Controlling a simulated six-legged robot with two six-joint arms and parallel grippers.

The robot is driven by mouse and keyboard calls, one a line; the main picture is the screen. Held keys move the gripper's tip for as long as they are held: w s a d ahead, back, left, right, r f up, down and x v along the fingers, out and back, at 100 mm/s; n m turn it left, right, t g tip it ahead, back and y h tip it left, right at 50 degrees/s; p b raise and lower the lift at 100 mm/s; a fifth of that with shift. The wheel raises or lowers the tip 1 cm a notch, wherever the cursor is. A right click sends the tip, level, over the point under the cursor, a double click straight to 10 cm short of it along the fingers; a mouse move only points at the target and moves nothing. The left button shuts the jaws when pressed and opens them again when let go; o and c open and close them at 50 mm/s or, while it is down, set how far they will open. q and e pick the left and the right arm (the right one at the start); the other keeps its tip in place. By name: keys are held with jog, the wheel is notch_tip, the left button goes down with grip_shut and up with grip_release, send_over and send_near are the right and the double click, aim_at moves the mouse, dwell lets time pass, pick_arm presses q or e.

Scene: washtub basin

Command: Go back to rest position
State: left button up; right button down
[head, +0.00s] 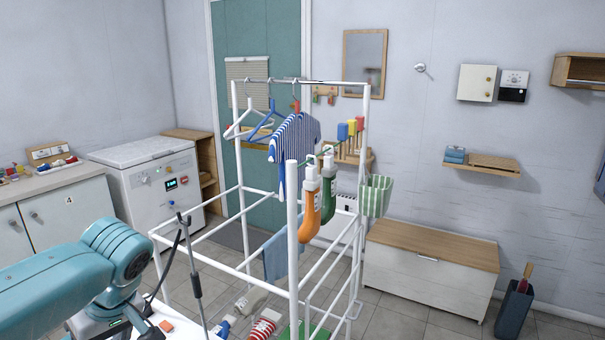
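My teal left arm comes in from the left edge and bends down at a round joint near the bottom. Its gripper is not visible; the arm's lower part runs out of the bottom of the picture. My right arm and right gripper are not in view. A white drying rack (292,215) stands close in front, just right of my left arm. In the picture, the arm's joint is apart from the rack's left corner post.
Clothes hangers (252,118), a striped shirt (294,140), and orange (309,205) and green (328,190) items hang on the rack.

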pick_arm(q)
jog(key=d+f+m+h, duration=0.35)
jog(key=d+f, duration=0.35)
jog(key=f, duration=0.6)
jog(key=d+f+m+h, duration=0.35)
jog(key=d+f, duration=0.25)
jog(key=f, duration=0.8)
jog(key=s+d+f+m+h, duration=0.1)
jog(key=s+d+f, duration=0.2)
jog(key=s+f, duration=0.4)
jog(key=s+d+f+m, duration=0.1)
jog(key=s+d+f, duration=0.3)
jog(key=s+f, duration=0.3)
jog(key=shift+s+d+f+m+h, duration=0.3)
jog(key=shift+s+h, duration=0.1)
jog(key=shift+s, duration=0.2)
jog(key=shift+c, duration=1.3)
jog(key=shift+s, duration=0.1)
